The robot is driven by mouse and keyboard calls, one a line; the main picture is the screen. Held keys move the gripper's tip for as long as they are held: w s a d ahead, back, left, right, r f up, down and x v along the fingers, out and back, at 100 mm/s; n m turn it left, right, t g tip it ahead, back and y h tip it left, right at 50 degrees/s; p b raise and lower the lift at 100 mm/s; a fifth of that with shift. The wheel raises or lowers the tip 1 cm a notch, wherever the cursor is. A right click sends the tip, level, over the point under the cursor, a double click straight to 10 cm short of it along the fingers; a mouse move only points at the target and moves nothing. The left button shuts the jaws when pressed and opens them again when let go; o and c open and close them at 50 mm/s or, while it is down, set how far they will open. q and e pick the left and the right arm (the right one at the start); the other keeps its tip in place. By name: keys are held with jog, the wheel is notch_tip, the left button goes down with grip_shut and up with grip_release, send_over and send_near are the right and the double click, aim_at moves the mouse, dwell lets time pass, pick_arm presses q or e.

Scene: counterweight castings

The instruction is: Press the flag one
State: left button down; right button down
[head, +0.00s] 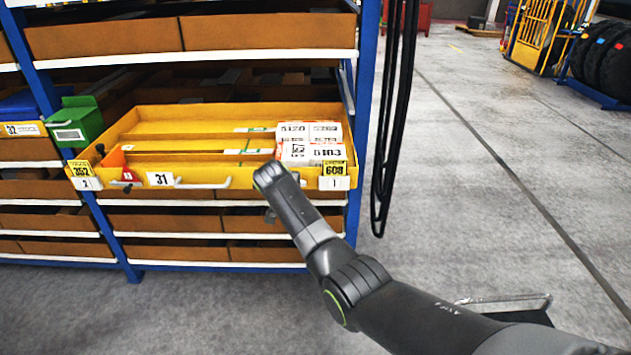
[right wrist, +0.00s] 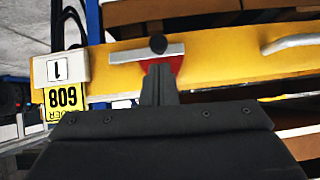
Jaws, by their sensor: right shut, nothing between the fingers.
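A yellow drawer (head: 210,112), numbered 31, stands pulled out from the shelf rack. The right end of its front carries a white plate marked 1 (head: 340,183) under a yellow 608 tag (head: 334,169). In the right wrist view, seen upside down, a red flag (right wrist: 174,66) with a pale bar (right wrist: 130,55) and a dark knob (right wrist: 158,45) sits on the drawer front beside plate 1 (right wrist: 57,68). My right gripper (right wrist: 158,75) is shut and empty, its tips in front of the red flag; contact cannot be told. In the head view my arm hides this flag. My left gripper is not in view.
A second red flag (head: 127,174) is near the plate marked 2 (head: 88,183) at the drawer's left end. White handles (head: 203,184) stick out of the front. White boxes (head: 311,153) lie inside the drawer. Black cables (head: 392,120) hang right of the rack.

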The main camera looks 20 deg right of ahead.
jog(key=shift+d+r, duration=0.1)
jog(key=shift+s+d+f+p, duration=0.25)
jog(key=shift+d+f+p, duration=0.1)
jog(key=shift+d, duration=0.3)
jog(key=shift+r, duration=0.1)
